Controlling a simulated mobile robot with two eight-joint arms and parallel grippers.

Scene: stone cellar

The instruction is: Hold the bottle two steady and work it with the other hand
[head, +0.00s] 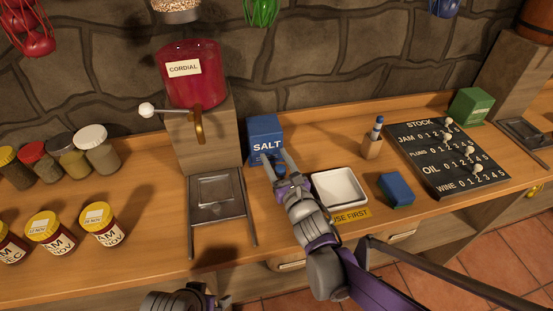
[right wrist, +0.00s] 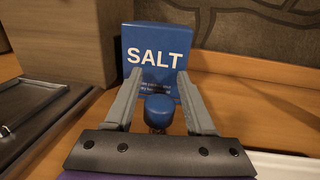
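A small blue-capped bottle (right wrist: 159,108) stands upright between the fingers of my right gripper (right wrist: 160,82), in front of the salt box. A gap shows on each side of the cap, so the fingers are open around it without touching. In the head view my right gripper (head: 278,158) reaches to the front of the salt box, and the blue cap (head: 281,171) shows small between its fingers. The bottle's body is mostly hidden by the gripper. I cannot read a label on it. A grey part of my left arm shows at the bottom edge; no left fingers are visible.
The blue salt box (head: 266,137) stands just behind. A drip tray (head: 217,195) under the cordial dispenser (head: 190,77) is left, a white dish (head: 341,188) right. Jars (head: 97,149) stand left.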

